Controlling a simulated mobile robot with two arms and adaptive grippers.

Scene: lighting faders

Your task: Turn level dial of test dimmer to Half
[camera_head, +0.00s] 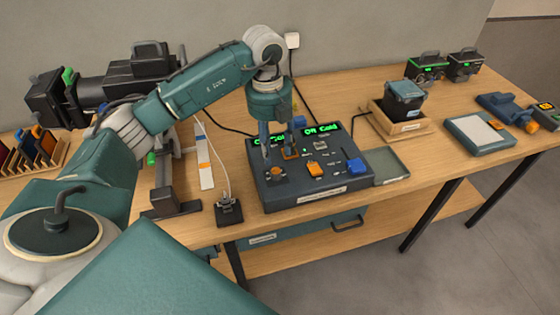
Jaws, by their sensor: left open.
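The test dimmer appears to be the dark box (308,190) on the table in the middle of the head view, with green lit displays along its back. The right display (321,129) seems to read "On Cold"; the left one is partly hidden by my gripper. A small round knob (275,172) sits at the box's left front, an orange control (316,168) in the middle and a blue one (356,165) at the right. I cannot tell which is the level dial. My left gripper (280,152) points down over the left part of the box, open; contact is unclear.
A shallow grey-green tray (391,168) adjoins the box's right side. A wooden tray (398,127) holding a dark device stands behind it. A black stage light (110,88) lies left, behind my arm. A small cabled device (229,210) sits at the box's left.

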